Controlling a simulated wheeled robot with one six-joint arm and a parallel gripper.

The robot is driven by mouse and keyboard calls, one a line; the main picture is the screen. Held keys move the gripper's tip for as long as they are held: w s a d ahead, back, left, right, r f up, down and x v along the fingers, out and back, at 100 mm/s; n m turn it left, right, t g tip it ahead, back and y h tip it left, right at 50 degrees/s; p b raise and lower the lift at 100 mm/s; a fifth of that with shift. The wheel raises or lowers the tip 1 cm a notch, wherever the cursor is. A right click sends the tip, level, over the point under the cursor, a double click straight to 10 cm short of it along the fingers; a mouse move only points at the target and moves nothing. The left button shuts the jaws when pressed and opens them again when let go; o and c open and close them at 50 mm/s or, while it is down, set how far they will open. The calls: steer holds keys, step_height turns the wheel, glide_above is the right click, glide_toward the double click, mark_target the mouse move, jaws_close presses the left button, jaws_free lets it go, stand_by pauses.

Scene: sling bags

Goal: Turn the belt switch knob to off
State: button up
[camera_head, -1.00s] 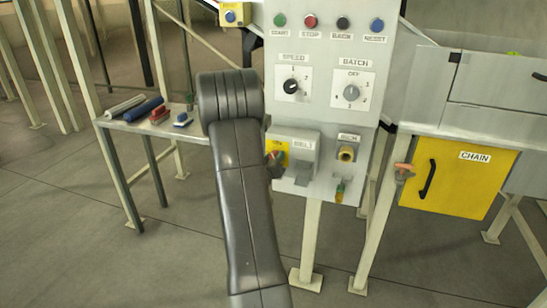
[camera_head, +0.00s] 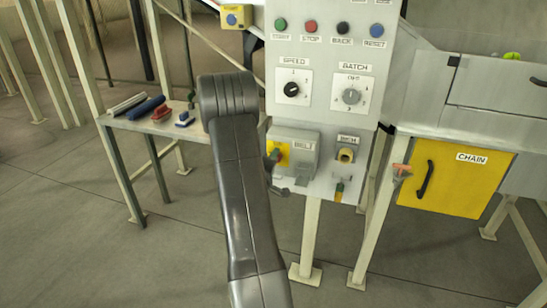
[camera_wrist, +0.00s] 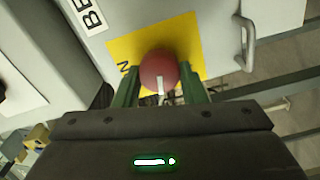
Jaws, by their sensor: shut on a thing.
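The belt switch is a grey box (camera_head: 306,160) with a BELT label and a yellow plate (camera_wrist: 194,36), low on the panel. Its round red knob (camera_wrist: 158,66) stands in front of the plate in the wrist view. A white mark on the knob points toward the bottom of that view. My gripper (camera_wrist: 160,84) has its green fingers on either side of the knob, shut on it. An "N" shows on the plate left of the knob; the other lettering is hidden. In the head view my arm covers part of the switch.
The panel above carries several push buttons, a SPEED dial (camera_head: 291,89) and a BATCH dial (camera_head: 351,96). A side table (camera_head: 143,124) with small items stands left, a yellow CHAIN door (camera_head: 455,178) right.

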steer(key=shift+n+p, duration=0.35)
steer(key=shift+n, duration=0.95)
steer(key=o, duration=1)
steer(key=b+v, duration=0.1)
steer(key=v, duration=1.2)
steer(key=shift+s+a, duration=0.2)
steer(key=shift+s, duration=0.15)
